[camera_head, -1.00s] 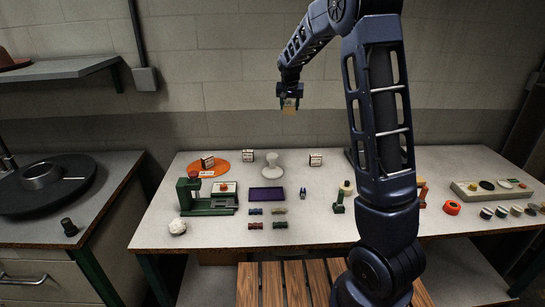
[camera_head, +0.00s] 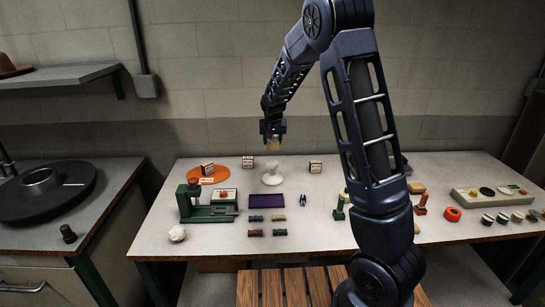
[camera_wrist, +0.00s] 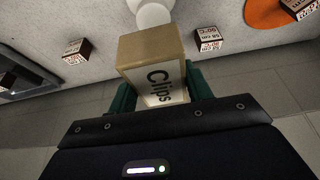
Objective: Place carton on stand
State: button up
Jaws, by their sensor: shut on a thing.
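My gripper (camera_head: 272,137) is shut on a small tan carton (camera_head: 273,146). In the wrist view the carton (camera_wrist: 152,62) shows a white face lettered "Clips", between green fingers (camera_wrist: 158,92). The white stand (camera_head: 272,178) stands on the table, with a round foot and a narrower upper part. The carton hangs above the stand, apart from it in the head view. In the wrist view the stand (camera_wrist: 154,15) shows just beyond the carton, which hides part of it.
Small labelled cubes stand at left (camera_head: 248,161) and right (camera_head: 315,166) of the stand. An orange disc (camera_head: 194,178) bears another cube (camera_head: 207,168). A purple tray (camera_head: 267,201) lies in front, beside a green press (camera_head: 208,213). Bare table surrounds the stand.

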aim_at(272, 162)
jog(key=shift+f, duration=4)
jog(key=shift+f, duration=0.1)
jog(key=o, duration=1)
